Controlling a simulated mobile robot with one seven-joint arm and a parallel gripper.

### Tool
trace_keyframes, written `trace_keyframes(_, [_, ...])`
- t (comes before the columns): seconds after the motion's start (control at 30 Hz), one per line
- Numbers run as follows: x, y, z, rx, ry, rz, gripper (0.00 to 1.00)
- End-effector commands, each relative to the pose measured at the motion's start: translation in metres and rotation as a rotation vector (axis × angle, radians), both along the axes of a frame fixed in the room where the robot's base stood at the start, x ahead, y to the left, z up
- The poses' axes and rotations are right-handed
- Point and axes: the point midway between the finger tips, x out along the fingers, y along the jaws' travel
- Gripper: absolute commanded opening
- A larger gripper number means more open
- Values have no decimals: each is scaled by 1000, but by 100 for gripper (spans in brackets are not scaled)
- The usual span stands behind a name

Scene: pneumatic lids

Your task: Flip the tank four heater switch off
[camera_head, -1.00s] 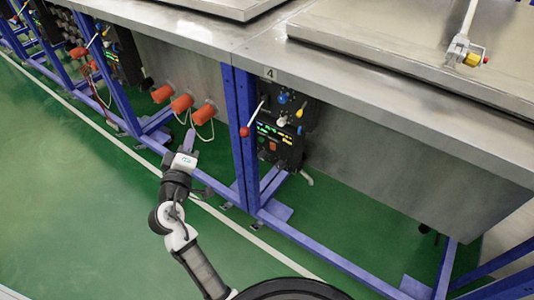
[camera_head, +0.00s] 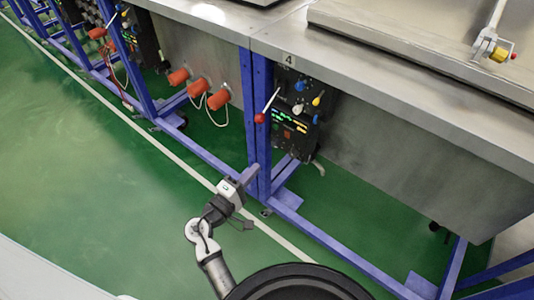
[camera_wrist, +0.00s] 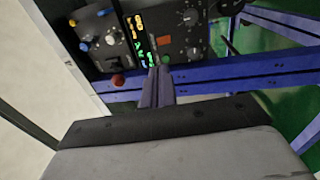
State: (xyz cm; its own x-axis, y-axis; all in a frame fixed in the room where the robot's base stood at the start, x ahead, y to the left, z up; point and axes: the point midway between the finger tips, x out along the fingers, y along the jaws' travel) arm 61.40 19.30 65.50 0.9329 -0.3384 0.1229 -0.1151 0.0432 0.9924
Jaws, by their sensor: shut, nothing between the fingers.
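The tank four control panel (camera_head: 296,115) is a dark box under the counter, below the "4" label (camera_head: 288,60). It has green and yellow lit displays (camera_head: 292,122) and a small orange-red switch (camera_head: 287,134), which may be the heater switch; its position is too small to tell. In the wrist view the panel (camera_wrist: 180,22) fills the top middle, with the orange-red switch (camera_wrist: 163,41) just beyond the fingertips. My gripper (camera_head: 251,171) is shut and empty, in front of and below the panel by the blue post. Its fingers (camera_wrist: 158,70) point toward the panel, apart from it.
A blue post (camera_head: 262,130) stands just left of the panel. A lever with a red ball (camera_head: 260,117) sticks out beside it. Blue, white and yellow valve handles (camera_head: 299,97) sit above the displays. Orange plugs (camera_head: 198,90) are further left. Green floor is open in front.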

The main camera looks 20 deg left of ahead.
Motion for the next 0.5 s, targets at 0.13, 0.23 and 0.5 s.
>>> trace_keyframes(0.13, [23,-10,5,1,0,-5,0])
trace_keyframes(0.23, [43,-17,8,0,0,-4,0])
trace_keyframes(0.5, [95,-35,15,0,0,-3,0])
